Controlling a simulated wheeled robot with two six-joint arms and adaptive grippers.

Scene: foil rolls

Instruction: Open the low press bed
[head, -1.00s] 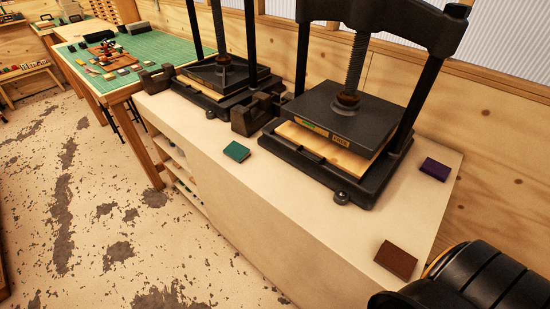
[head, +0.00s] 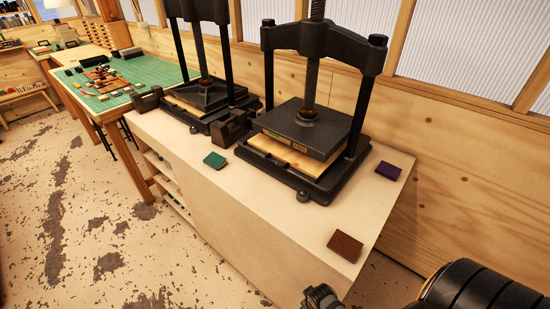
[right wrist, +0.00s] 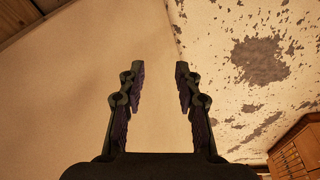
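Two black screw presses stand on a pale cabinet top in the head view. The near press has a dark platen (head: 318,133) lowered onto a light wooden board (head: 275,150) with a labelled edge, above a black base (head: 318,192). The far press (head: 205,92) also has its platen low over a light board. I cannot tell which one is the low press. My right gripper (right wrist: 157,85) is open and empty in the right wrist view, facing a plain pale surface and the floor. A dark part of it shows at the head view's bottom edge. My left gripper is out of view.
A green book (head: 215,160), a brown book (head: 345,246) and a purple book (head: 389,171) lie on the cabinet top (head: 265,208). Dark blocks (head: 229,130) stand between the presses. A green-topped table (head: 150,68) is behind at left. Floor at left is clear.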

